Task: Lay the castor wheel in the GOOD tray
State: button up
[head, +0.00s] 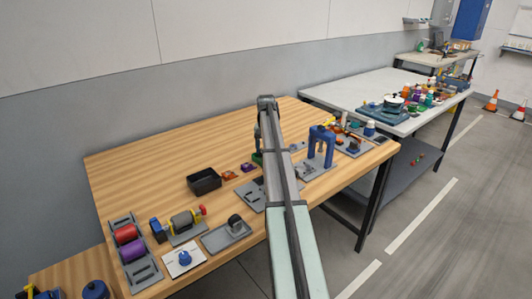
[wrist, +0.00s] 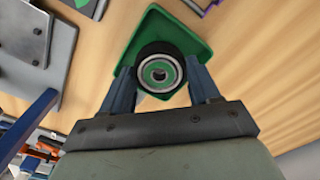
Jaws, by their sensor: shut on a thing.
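The castor wheel (wrist: 160,66), black with a grey ring and a green inner face, is between the two fingers of my gripper (wrist: 160,78) in the wrist view. My gripper is shut on it. A green tray (wrist: 189,44) lies on the wooden bench beyond the wheel, which covers part of its inside. I cannot tell whether the wheel touches the tray, and no label shows. In the head view the tray (head: 257,158) is a small green patch beside my arm. My gripper (head: 259,142) is mostly hidden there behind my arm, and the wheel cannot be made out.
A black bin (head: 204,181) and small parts stand left of the tray on the wooden bench (head: 150,160). A blue arch-shaped fixture (head: 321,145) stands to the right. Several fixtures line the front edge. The back of the bench is clear.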

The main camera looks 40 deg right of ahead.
jog(key=shift+f, duration=0.95)
jog(key=shift+f, duration=0.1)
jog(key=o, duration=0.8)
jog(key=shift+o, duration=0.2)
notch_tip(320, 180, up, 12)
